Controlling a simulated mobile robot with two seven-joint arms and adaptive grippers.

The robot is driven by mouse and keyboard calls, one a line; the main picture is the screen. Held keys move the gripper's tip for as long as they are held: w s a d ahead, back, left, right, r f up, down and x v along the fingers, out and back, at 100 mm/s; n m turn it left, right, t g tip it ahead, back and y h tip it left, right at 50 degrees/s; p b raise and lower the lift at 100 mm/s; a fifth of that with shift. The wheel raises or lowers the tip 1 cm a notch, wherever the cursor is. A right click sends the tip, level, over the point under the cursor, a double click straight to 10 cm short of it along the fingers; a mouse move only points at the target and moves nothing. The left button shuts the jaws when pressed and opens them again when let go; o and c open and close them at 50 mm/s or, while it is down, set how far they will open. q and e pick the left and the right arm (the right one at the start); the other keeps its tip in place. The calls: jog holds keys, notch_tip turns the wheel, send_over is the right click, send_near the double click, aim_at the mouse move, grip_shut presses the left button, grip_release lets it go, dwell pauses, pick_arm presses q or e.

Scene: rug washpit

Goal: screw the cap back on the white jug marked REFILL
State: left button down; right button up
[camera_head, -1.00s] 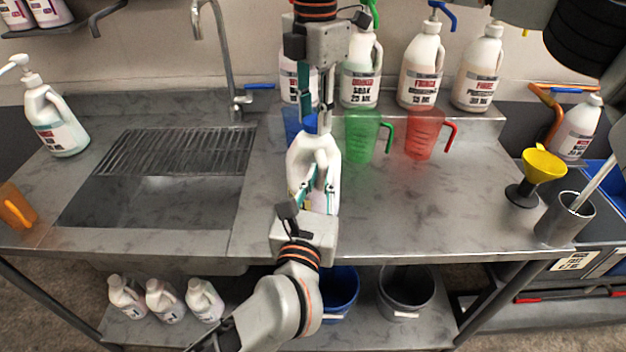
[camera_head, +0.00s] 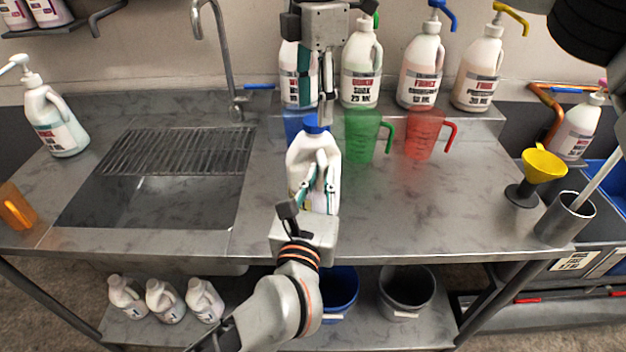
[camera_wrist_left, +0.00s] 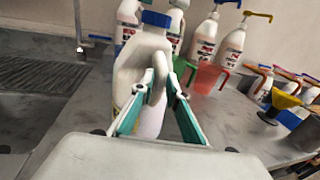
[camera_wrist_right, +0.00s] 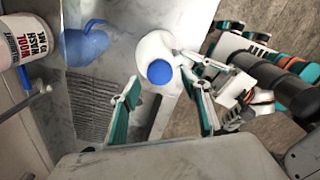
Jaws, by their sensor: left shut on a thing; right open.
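The white jug (camera_head: 312,158) stands upright on the steel counter, right of the sink. Its blue cap (camera_head: 314,124) sits on the neck and looks level; how tight it is cannot be told. No REFILL marking is readable. My left gripper (camera_head: 318,182) is shut on the jug's handle side, also seen in the left wrist view (camera_wrist_left: 157,88). My right gripper (camera_head: 316,100) is above the jug, pointing down, open and clear of the cap. In the right wrist view the cap (camera_wrist_right: 160,72) shows between its spread fingers.
Behind the jug are a blue pitcher (camera_head: 293,122), a green pitcher (camera_head: 360,135) and a red pitcher (camera_head: 422,135). Pump bottles (camera_head: 420,65) line the back ledge. The sink (camera_head: 150,205) is left. The yellow funnel (camera_head: 542,165) is right, with clear counter between.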

jog(key=shift+r, duration=0.95)
jog(key=shift+c, duration=0.3)
jog(key=n, duration=0.4)
jog(key=shift+r, duration=0.35)
jog(key=n, duration=0.2)
jog(key=r+n, duration=0.1)
jog(key=n, duration=0.6)
jog(key=r+n, duration=0.1)
jog(key=n, duration=0.1)
jog(key=shift+d+n, duration=0.1)
jog(key=shift+n, duration=0.3)
jog(key=n, duration=0.5)
jog(key=shift+r+n, duration=0.3)
jog(key=shift+r, duration=0.1)
jog(key=shift+f, duration=4)
